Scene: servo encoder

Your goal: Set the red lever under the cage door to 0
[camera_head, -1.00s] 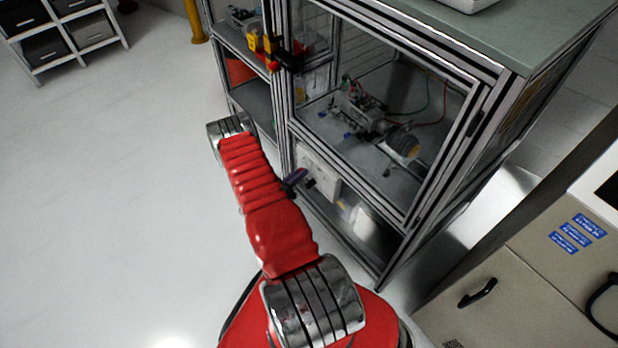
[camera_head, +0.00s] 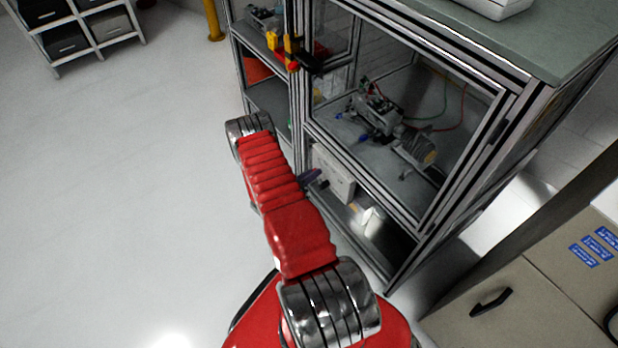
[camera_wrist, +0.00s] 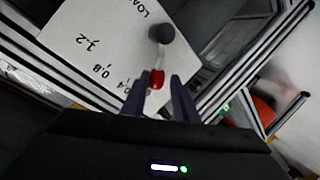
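The red lever (camera_wrist: 156,79) shows in the wrist view as a red tip on a pale stem, hanging from a dark round pivot (camera_wrist: 161,33). It sits on a white panel (camera_wrist: 95,40) marked LOAD, with 1.2, 0.8 and 0.4 readable. The lever tip points toward the low end of the scale; the marks there are partly hidden by my fingers. My gripper (camera_wrist: 158,100) is open, with one dark finger on each side of the tip and gaps visible. In the head view, my gripper (camera_head: 311,178) is beside the white box (camera_head: 335,173) under the cage door (camera_head: 400,110); the lever is hidden there.
The metal frame of the cage surrounds the white box closely. A motor rig (camera_head: 385,120) stands behind the cage door. A beige cabinet (camera_head: 520,305) stands at the right. The floor (camera_head: 130,190) at the left is clear.

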